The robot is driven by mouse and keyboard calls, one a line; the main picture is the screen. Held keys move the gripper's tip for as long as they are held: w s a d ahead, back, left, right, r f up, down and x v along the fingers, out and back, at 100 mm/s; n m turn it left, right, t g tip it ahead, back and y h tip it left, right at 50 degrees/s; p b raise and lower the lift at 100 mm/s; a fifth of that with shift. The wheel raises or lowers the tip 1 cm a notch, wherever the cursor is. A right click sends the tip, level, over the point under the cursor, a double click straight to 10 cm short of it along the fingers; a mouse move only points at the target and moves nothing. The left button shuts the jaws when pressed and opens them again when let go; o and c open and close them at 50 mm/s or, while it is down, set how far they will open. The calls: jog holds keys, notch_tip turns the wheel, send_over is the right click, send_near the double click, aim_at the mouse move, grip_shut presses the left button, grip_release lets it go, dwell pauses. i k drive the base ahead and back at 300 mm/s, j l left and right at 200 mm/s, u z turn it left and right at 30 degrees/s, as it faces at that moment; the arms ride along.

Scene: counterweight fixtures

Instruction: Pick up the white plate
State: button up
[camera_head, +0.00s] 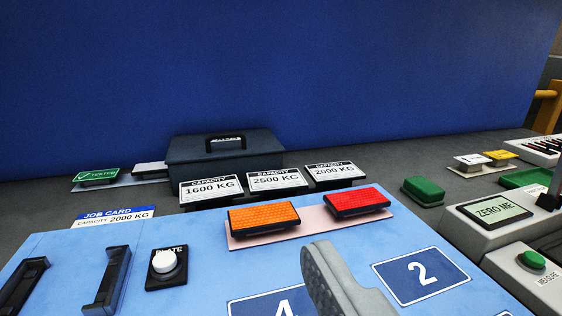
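Only a grey, ribbed part of my gripper (335,282) shows, at the bottom edge right of centre. It is over the blue panel, between the "4" and "2" squares. Its opening and anything in it are out of view. A white round knob (164,261) sits on a black base marked "PLATE" on the blue panel. White-faced capacity plates reading 1600 KG (211,188), 2500 KG (277,180) and 2000 KG (334,171) stand before the toolbox. I cannot tell which is the white plate.
The dark toolbox (225,158) stands before the blue wall. Orange (264,217) and red (357,201) blocks rest on a pink strip. Black handles (108,282) rise at the lower left.

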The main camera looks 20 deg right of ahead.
aim_at(325, 173)
jog(key=l, duration=0.7)
jog(key=k+l, duration=0.1)
jog(key=l, duration=0.6)
